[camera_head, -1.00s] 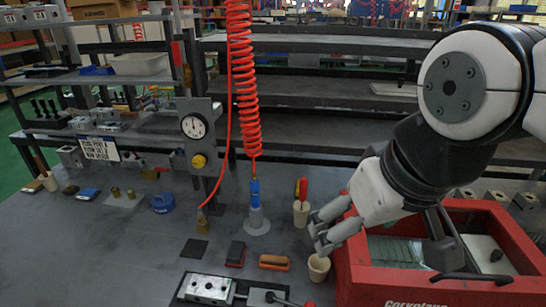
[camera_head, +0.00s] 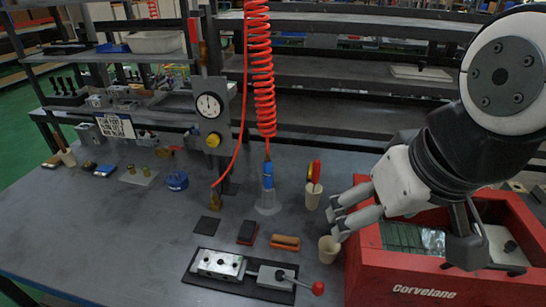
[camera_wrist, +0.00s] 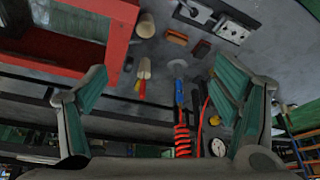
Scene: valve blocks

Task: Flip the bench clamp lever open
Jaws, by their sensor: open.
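The bench clamp (camera_head: 272,278) is mounted on a dark base plate at the lower front of the bench. Its lever, with a red knob (camera_head: 318,288), points right and lies low. The grey valve block (camera_head: 218,264) sits to its left on the same plate. My gripper (camera_head: 338,222) is above the bench beside the red box, up and right of the clamp, apart from it. In the wrist view my gripper (camera_wrist: 165,100) has its fingers wide apart with nothing held. The clamp also shows at the top of the wrist view (camera_wrist: 194,11), partly cut off.
The red box (camera_head: 425,285) stands right of the clamp. A beige cup (camera_head: 329,250) is just under my fingers, and another cup (camera_head: 313,196) holds tools. A red coiled hose (camera_head: 261,80) hangs behind. The bench's front left is clear.

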